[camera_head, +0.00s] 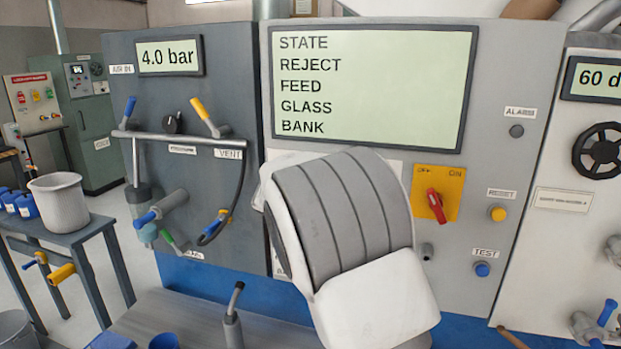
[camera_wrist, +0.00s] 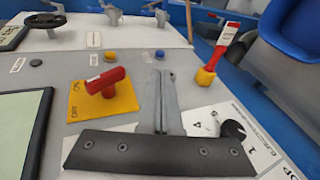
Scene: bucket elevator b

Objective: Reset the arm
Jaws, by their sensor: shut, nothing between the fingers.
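My gripper (camera_wrist: 162,78) shows in the wrist view with its two grey fingers together and nothing between them. In that view it is over the grey panel, just right of the red rotary switch (camera_wrist: 106,80) on its yellow plate. Whether the fingers touch the panel cannot be told. In the head view my white and grey arm link stands in front of the middle panel, and the gripper is hidden behind it. The same red switch (camera_head: 436,205) shows there, right of my arm.
The panel has a display (camera_head: 370,88), a yellow button (camera_head: 497,214) and a blue button (camera_head: 482,269). A panel with coloured valve handles (camera_head: 203,110) and a hose stands left. A side table (camera_head: 60,232) bears a grey bucket (camera_head: 60,203). A handwheel (camera_head: 600,150) is right.

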